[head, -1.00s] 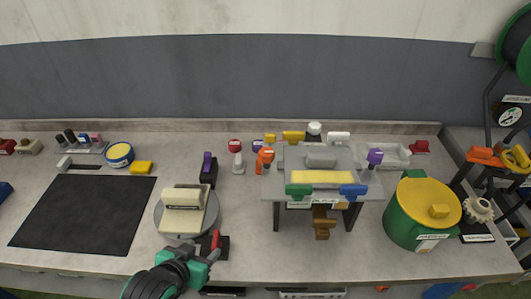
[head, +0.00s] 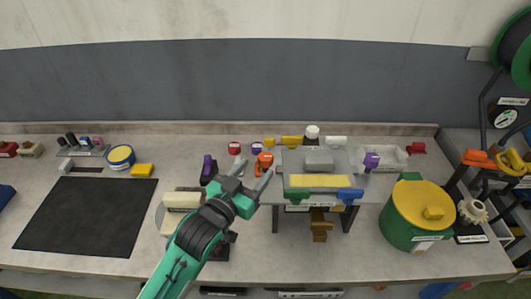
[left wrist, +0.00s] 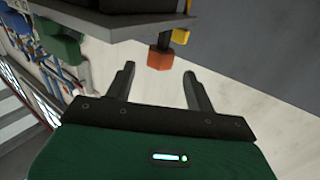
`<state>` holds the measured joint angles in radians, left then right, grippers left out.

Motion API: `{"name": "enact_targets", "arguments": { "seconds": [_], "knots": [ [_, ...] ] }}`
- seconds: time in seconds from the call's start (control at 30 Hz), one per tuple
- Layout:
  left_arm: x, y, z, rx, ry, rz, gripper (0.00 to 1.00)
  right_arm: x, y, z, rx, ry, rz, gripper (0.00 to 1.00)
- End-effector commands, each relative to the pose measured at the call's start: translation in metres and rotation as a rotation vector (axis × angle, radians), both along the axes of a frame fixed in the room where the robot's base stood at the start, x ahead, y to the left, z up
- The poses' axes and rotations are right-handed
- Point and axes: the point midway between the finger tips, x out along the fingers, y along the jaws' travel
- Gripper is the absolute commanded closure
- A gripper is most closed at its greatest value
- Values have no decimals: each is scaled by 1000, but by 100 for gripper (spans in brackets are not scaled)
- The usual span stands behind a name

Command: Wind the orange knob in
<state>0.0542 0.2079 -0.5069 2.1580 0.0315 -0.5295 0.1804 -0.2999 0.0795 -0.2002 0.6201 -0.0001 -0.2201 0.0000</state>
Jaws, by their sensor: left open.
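The orange knob (head: 265,159) sticks out at the left side of the raised grey platform (head: 290,172) in the head view. In the left wrist view the orange knob (left wrist: 160,59) shows as a small block below the platform's dark edge, just beyond my fingertips and between their lines. My left gripper (head: 255,171) is open and empty, close in front of the knob, with its fingers pointing at it. In the left wrist view the two fingers of the left gripper (left wrist: 159,72) stand apart with nothing between them. My right gripper is not in view.
A purple knob (head: 371,160) is on the platform's right side. Green (head: 298,195) and blue (head: 350,195) blocks line its front. A cream-block turntable (head: 182,201) is partly behind my left arm. A green drum with a yellow lid (head: 418,207) stands right. The black mat (head: 85,213) is clear.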

Motion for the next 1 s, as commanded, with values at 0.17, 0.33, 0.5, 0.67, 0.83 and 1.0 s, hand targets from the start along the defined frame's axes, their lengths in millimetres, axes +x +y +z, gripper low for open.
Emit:
{"name": "enact_targets", "arguments": {
  "seconds": [0.17,0.33,0.5,0.67,0.83,1.0],
  "knots": [
    [29,-17,3,-1,0,-1,45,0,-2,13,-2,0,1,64],
    [45,-27,1,-1,0,0,45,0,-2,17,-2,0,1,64],
    [51,-30,0,-1,0,0,45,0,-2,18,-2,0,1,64],
    [52,-30,0,0,0,0,45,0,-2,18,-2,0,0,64],
    [52,-30,0,0,0,0,61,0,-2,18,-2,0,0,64],
    [52,-30,0,0,1,0,90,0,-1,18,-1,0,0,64]
  ]
}}
